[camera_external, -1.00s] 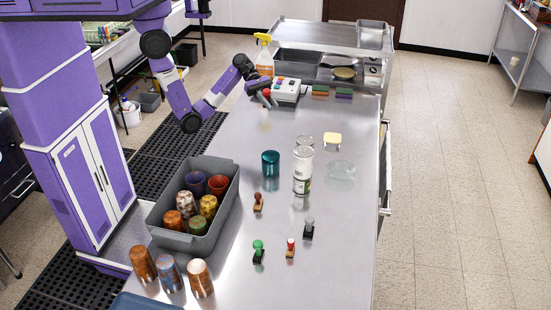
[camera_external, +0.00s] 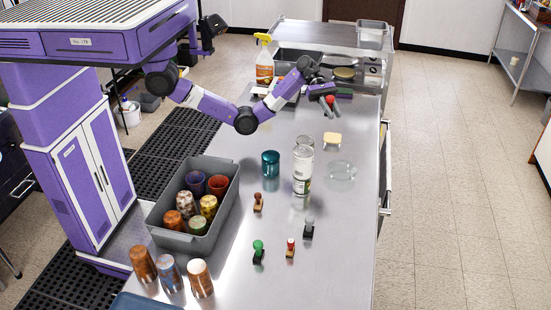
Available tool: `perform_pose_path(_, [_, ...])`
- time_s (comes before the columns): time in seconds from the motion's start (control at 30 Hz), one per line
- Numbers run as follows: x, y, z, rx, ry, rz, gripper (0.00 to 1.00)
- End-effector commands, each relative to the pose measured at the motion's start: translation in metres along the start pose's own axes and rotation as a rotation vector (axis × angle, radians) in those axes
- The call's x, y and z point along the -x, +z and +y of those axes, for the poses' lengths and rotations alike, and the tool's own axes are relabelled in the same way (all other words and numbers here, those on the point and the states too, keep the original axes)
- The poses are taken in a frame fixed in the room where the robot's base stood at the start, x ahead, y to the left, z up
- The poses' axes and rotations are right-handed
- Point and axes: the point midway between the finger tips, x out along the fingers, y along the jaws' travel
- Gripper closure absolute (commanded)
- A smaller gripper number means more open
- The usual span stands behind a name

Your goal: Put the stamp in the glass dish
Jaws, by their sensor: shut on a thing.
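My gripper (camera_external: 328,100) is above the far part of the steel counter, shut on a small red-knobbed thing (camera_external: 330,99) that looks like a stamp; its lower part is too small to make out. The clear glass dish (camera_external: 341,170) lies on the counter, nearer the camera than my gripper and slightly right of it. It looks empty. Several other stamps stand on the near counter: a brown one (camera_external: 258,203), a grey one (camera_external: 308,229), a green-knobbed one (camera_external: 258,251) and a red-knobbed one (camera_external: 290,248).
Glass jars (camera_external: 302,178) and a teal cup (camera_external: 270,162) stand left of the dish. A yellow block (camera_external: 332,140) lies behind it. A grey bin (camera_external: 160,229) of cups and several loose tumblers (camera_external: 169,275) are at near left. A spray bottle (camera_external: 264,66) stands at the back.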

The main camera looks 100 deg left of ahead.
Motion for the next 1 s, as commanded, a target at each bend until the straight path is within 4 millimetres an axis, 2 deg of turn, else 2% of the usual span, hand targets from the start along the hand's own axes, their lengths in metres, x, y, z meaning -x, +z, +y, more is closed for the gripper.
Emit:
perform_pose_path(0.03, [-0.016, 0.005, 0.007, -0.002, -0.004, -0.005, 1.00])
perform_pose_path(0.1, [-0.032, 0.016, 0.017, 0.004, 0.000, -0.007, 1.00])
perform_pose_path(0.23, [-0.051, 0.027, 0.034, 0.020, 0.022, -0.015, 1.00])
perform_pose_path(0.3, [-0.058, 0.022, 0.044, 0.034, 0.043, -0.020, 1.00])
perform_pose_path(0.47, [-0.064, 0.009, 0.052, 0.048, 0.074, -0.033, 1.00])
perform_pose_path(0.9, [-0.097, -0.087, 0.053, 0.055, 0.073, -0.038, 1.00])
perform_pose_path(1.0, [-0.103, -0.103, 0.053, 0.054, 0.073, -0.040, 1.00])
